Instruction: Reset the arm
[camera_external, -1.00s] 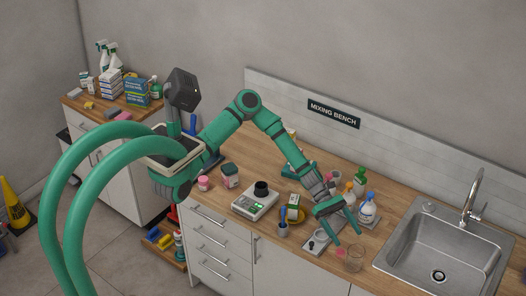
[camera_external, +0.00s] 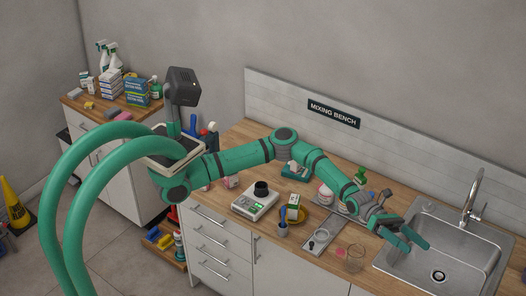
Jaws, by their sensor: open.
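My green arm (camera_external: 240,158) reaches across the wooden counter from the left. My gripper (camera_external: 413,246) is open, with its two green fingers spread over the left edge of the sink (camera_external: 448,268). Nothing shows between the fingers. The forearm and wrist pass in front of the bottles near the back of the counter and hide part of them.
A scale (camera_external: 255,204) with a black cup stands at the counter's front left. A grey tray (camera_external: 322,236) and a clear glass (camera_external: 356,257) are left of my gripper. A green-topped bottle (camera_external: 361,178) stands behind the forearm. A tap (camera_external: 472,197) rises behind the sink.

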